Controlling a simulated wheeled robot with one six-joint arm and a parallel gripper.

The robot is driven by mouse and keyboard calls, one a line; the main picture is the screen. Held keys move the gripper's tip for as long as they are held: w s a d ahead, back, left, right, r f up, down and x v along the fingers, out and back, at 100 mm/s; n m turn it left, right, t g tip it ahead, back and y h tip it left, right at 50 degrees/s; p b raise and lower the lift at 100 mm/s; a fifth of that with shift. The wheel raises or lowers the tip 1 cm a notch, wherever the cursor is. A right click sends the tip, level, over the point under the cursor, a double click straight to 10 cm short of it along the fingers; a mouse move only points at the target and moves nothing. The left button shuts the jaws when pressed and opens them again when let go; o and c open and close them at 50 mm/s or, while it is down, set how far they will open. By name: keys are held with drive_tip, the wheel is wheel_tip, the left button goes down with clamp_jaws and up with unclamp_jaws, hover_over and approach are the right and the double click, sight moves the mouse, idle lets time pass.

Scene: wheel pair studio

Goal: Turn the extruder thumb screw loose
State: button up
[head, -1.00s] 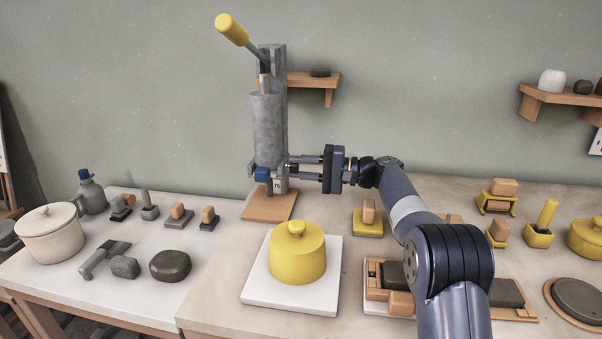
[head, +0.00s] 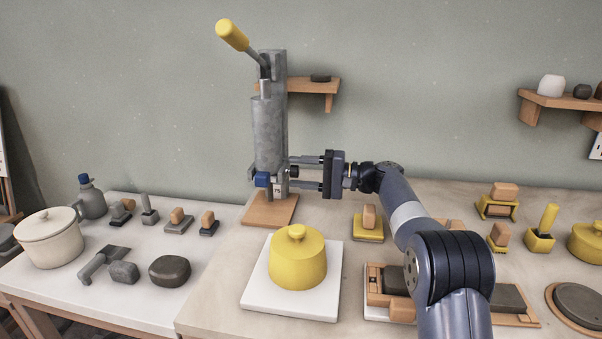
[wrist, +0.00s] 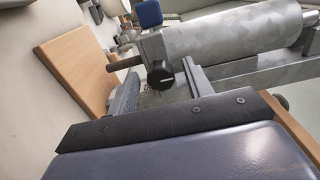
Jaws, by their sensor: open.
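The extruder (head: 268,135) is a grey upright cylinder with a yellow-tipped lever, standing on a wooden base. A small black knob (head: 293,174), apparently the thumb screw, sits low on its right side. In the wrist view the knob (wrist: 160,79) is round and black with a white mark. A blue knob (head: 262,179) is at the extruder's lower front; it also shows in the wrist view (wrist: 147,13). My gripper (head: 296,172) is open, reaching from the right, with one finger above and one below the black knob. Contact with the knob cannot be told.
A yellow lidded pot (head: 297,262) on a white board (head: 258,298) stands in front of the extruder. A wall shelf (head: 316,86) is behind the extruder. Several tools cover the left table.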

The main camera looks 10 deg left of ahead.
drive_tip(key=d, duration=1)
drive_tip(key=shift+w+d, duration=0.3)
drive_tip(key=shift+d, duration=0.1)
drive_tip(key=shift+o, duration=0.3)
idle(1.2)
